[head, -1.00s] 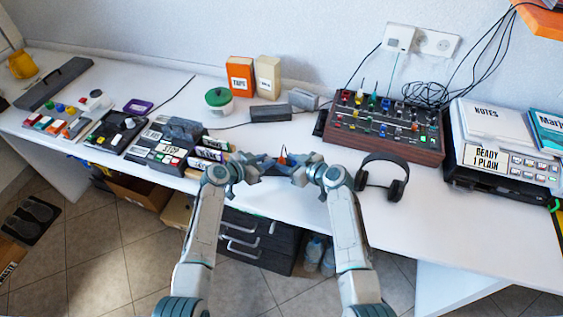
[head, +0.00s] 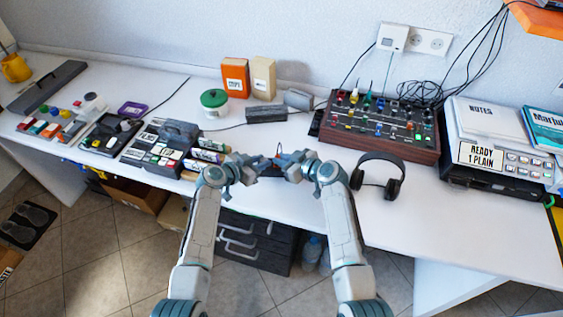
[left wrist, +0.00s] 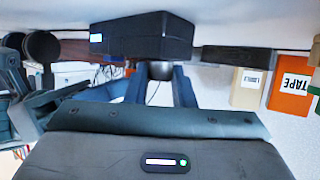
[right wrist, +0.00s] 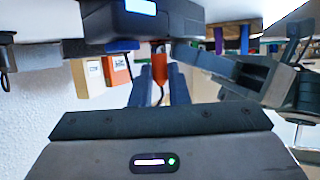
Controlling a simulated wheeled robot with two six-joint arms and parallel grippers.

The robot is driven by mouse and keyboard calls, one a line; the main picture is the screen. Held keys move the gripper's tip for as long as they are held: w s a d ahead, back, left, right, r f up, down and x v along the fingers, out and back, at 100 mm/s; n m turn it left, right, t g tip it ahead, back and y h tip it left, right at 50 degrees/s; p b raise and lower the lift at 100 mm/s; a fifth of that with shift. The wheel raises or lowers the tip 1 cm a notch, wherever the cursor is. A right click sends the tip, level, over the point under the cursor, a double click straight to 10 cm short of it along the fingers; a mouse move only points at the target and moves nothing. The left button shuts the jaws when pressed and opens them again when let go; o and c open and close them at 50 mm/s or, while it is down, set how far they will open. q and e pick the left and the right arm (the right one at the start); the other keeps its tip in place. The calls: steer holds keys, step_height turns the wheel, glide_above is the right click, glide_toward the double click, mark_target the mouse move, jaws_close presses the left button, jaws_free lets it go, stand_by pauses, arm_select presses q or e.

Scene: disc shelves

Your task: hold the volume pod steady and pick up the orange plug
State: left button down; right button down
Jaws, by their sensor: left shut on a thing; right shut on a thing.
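The volume pod is a dark box with a small lit blue display; it fills the top of the left wrist view (left wrist: 145,38) and shows in the right wrist view (right wrist: 160,22). My left gripper (head: 256,166) is shut on its rounded grey part (left wrist: 160,70). The orange plug (right wrist: 158,88) stands between the fingers of my right gripper (head: 287,164), which is shut on it. A thin cable runs from the plug. The plug is close to the pod's edge; I cannot tell if they touch. In the head view the grippers mostly hide both things.
Headphones (head: 378,178) lie right of my right gripper. A synthesizer (head: 380,127) stands behind them. Behind my grippers are a dark box (head: 267,113), a green-lidded pot (head: 214,101) and an orange tape box (head: 235,78). Rolled labels (head: 208,156) lie to the left, near the desk's front edge.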

step_height(320, 180, up, 9)
steer(key=shift+f, duration=0.15)
arm_select(q)
steer(key=c, duration=1.1)
jaws_free()
steer(key=shift+c, duration=0.2)
steer(key=shift+s+a, duration=0.1)
steer(key=v, duration=1.1)
steer(key=shift+s+a, duration=0.3)
